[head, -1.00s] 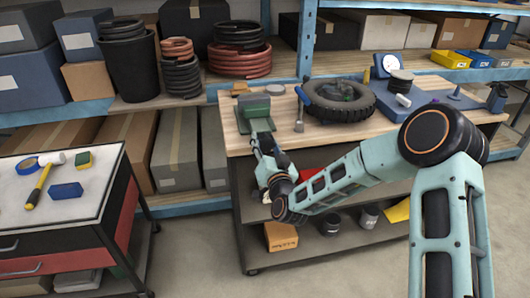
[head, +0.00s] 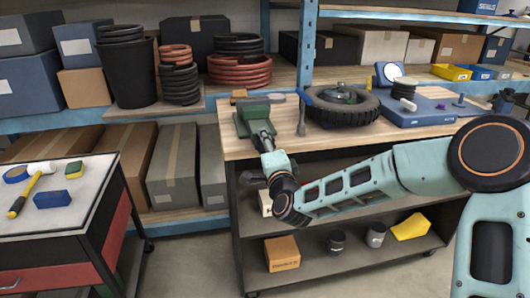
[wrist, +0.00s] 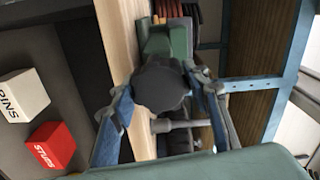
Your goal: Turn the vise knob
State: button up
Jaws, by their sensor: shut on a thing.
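The green vise (head: 252,121) stands at the left front corner of the wooden bench top (head: 238,146). Its body also shows at the top of the wrist view (wrist: 168,42). The dark round knob (wrist: 162,86) faces the wrist camera, in the middle of that view. My gripper (wrist: 163,92) has one finger on each side of the knob and is shut on it. In the head view my gripper (head: 265,138) reaches up to the vise's front from below, and the knob is hidden there.
A lower shelf (head: 350,252) holds an orange box and cans. A cart (head: 90,205) with a hammer stands at left. Bare floor lies between cart and bench.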

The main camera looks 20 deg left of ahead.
jog(key=shift+m+b, duration=1)
jog(key=shift+m, duration=0.8)
jog(key=o, duration=1.1)
jog(key=v, duration=1.2)
